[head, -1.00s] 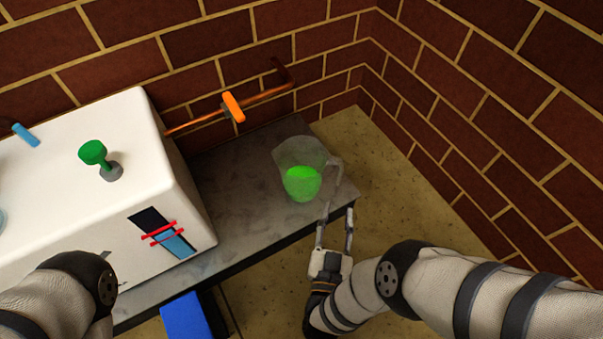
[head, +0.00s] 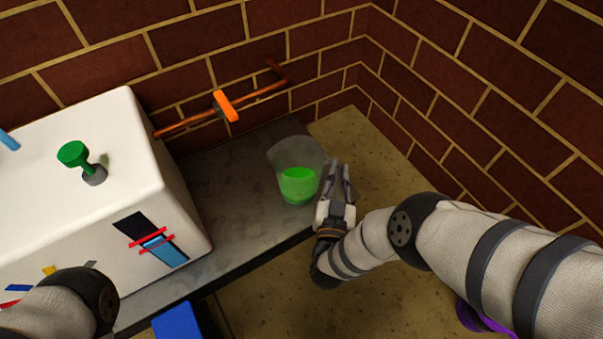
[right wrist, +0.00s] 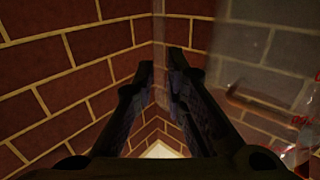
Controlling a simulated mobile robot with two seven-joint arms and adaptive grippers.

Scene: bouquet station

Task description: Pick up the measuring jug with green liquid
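The clear measuring jug (head: 285,157) with bright green liquid stands upright on the grey counter, near its right end. My right gripper (head: 338,178) is at the jug's right side, where its handle is, and covers the handle in the head view. In the right wrist view the two fingers (right wrist: 162,75) point forward with a narrow gap between them. The jug's clear wall (right wrist: 240,50) shows to the right of the fingers. My left gripper is out of view; only part of my left arm shows.
A white machine (head: 95,190) with a green knob (head: 73,153) fills the counter's left. An orange-handled valve (head: 226,106) and copper pipe run along the brick wall behind. The grey counter (head: 222,190) is clear between machine and jug. A blue object (head: 177,321) is below.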

